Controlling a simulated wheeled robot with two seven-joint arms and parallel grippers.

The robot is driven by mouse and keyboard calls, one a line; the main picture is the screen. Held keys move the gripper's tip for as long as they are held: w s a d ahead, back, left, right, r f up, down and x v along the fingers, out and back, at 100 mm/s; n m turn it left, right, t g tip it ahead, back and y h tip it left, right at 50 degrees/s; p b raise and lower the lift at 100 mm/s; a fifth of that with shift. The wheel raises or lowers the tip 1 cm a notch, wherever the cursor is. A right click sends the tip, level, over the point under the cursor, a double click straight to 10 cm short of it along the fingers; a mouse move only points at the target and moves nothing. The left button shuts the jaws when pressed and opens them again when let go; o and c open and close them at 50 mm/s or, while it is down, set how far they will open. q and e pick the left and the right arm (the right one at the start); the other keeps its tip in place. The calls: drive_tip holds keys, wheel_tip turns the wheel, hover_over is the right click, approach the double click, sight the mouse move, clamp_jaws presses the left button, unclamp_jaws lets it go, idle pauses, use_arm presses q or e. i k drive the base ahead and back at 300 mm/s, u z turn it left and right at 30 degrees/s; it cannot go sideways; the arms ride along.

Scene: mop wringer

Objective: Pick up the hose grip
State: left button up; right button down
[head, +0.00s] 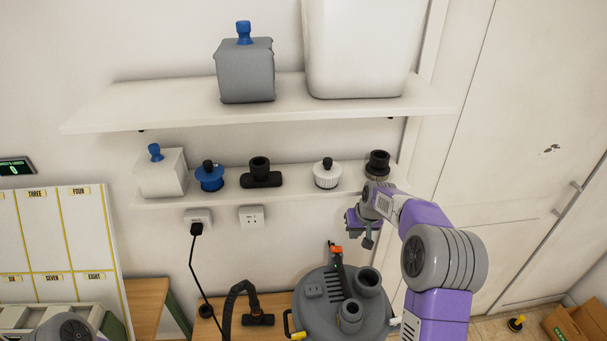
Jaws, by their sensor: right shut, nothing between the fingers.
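A black curved tube (231,305), which may be the hose grip, stands on the wooden surface at the bottom. A black T-shaped nozzle piece (258,319) is next to it. I cannot tell whether the two are joined. My right gripper (366,236) is shut and empty, in front of the right end of the lower shelf. It is up and to the right of the black tube, well apart from it. My left gripper is out of view.
A grey machine lid (317,311) with round ports and an orange-tipped upright part (336,250) stands below my right gripper. The lower shelf (225,195) holds several caps and fittings. A black cord (196,270) hangs from a wall socket left of the tube.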

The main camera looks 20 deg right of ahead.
sight(255, 311)
drive_tip(key=k, duration=1)
